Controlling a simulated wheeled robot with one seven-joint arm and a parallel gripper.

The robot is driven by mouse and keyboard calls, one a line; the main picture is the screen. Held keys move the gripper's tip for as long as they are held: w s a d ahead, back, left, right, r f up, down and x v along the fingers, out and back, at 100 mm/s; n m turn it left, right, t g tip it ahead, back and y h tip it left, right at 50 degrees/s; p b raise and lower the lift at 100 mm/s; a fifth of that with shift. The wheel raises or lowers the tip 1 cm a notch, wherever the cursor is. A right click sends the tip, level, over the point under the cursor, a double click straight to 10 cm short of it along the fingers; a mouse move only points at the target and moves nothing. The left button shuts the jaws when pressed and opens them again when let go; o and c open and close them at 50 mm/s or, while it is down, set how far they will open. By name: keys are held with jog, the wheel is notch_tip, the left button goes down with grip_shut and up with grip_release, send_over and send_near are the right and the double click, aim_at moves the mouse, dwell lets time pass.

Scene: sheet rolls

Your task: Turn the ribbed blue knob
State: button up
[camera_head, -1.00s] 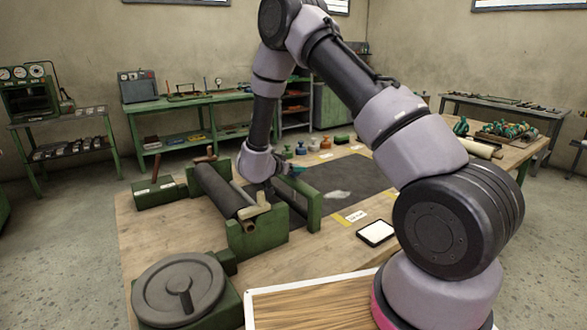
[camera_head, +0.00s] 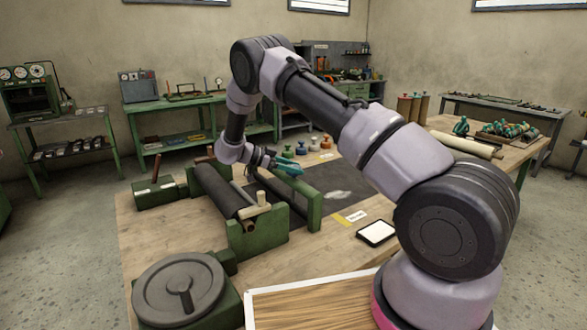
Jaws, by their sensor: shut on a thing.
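My gripper (camera_head: 280,163) is above the right side of the green roller machine (camera_head: 315,214), pointing right. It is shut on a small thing. A teal part (camera_head: 289,165) shows at its end, but I cannot tell whether that is the held thing or the fingers. I cannot make out a ribbed blue knob with certainty. The machine has a dark roll (camera_head: 218,190) and a pale handle (camera_head: 255,206).
A large grey handwheel (camera_head: 180,288) is at the front left. A white-faced tablet-like thing (camera_head: 376,233) lies right of the machine. Grey and orange bottle-like things (camera_head: 326,142) stand behind. The dark mat (camera_head: 355,180) is mostly clear.

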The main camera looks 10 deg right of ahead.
jog(key=shift+s+f+m+g, duration=0.1)
jog(key=shift+f+m+g, duration=0.1)
jog(key=shift+m+g, duration=0.1)
jog(key=o, duration=1.4)
jog(key=shift+c, duration=0.2)
jog(key=shift+r, duration=0.1)
jog(key=v, duration=0.7)
jog(key=shift+a, duration=0.25)
jog(key=shift+o, duration=0.3)
